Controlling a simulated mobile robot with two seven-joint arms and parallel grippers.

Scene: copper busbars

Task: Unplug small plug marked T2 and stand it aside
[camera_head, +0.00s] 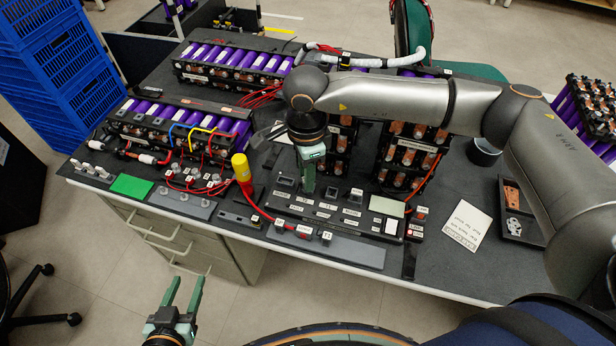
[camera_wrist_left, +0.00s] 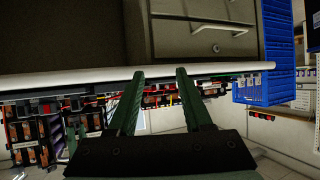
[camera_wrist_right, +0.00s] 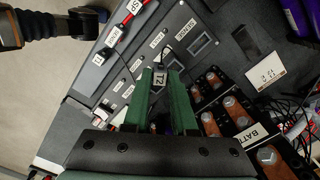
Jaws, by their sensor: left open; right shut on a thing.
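I cannot tell whether the plug is still seated or lifted. My left gripper (camera_head: 185,293) is open and empty in front of the bench, off its edge; its fingers (camera_wrist_left: 160,78) also show apart in the left wrist view.
Several small labelled black blocks (camera_head: 303,231) sit along the panel's front edge. Battery packs with copper busbars (camera_head: 410,150) stand behind the panel. A yellow-capped red cable (camera_head: 241,168) rises left of my right gripper. A paper note (camera_head: 467,225) and a small tray (camera_head: 522,228) lie at right.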

